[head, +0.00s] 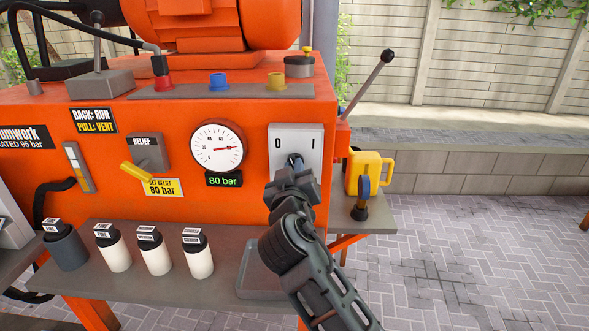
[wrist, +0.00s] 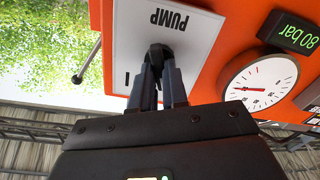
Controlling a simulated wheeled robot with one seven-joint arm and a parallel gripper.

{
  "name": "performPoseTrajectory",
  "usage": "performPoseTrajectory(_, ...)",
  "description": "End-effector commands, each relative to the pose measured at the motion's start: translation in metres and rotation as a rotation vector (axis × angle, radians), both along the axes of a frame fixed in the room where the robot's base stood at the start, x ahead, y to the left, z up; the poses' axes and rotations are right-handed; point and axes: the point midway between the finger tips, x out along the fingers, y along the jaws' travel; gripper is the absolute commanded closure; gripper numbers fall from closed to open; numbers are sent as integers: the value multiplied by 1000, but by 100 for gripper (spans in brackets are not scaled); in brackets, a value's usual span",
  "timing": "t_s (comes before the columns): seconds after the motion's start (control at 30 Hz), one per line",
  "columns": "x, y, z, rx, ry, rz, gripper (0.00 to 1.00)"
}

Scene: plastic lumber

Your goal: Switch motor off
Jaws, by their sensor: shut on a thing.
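The motor switch is a black rotary knob (wrist: 160,51) on a light grey plate (head: 309,137) marked 0 and I, on the right of the orange machine's front. In the wrist view, which is upside down, the plate (wrist: 190,50) reads PUMP. My gripper (head: 294,163) is at the plate with its fingers shut on the knob. The fingers (wrist: 160,68) also show in the wrist view, one on each side of it. My gripper hides much of the knob in the head view, so I cannot tell which mark it points to.
Left of the plate are a round gauge (head: 217,148), an 80 bar display (head: 224,180) and a yellow relief lever (head: 137,172). Several labelled bottles stand on the shelf (head: 130,285) below. A yellow jug (head: 366,172) and a long lever (head: 368,82) are at the right.

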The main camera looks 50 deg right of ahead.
Motion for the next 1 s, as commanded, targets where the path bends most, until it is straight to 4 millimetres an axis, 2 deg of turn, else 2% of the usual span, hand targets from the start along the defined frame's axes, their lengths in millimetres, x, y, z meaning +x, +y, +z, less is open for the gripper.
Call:
performPoseTrajectory(0.4,0,1,-1,-117,155,1,100)
performPoseTrajectory(0.97,1,1,-2,-135,176,1,100)
performPoseTrajectory(1.0,1,1,-2,-135,176,1,83)
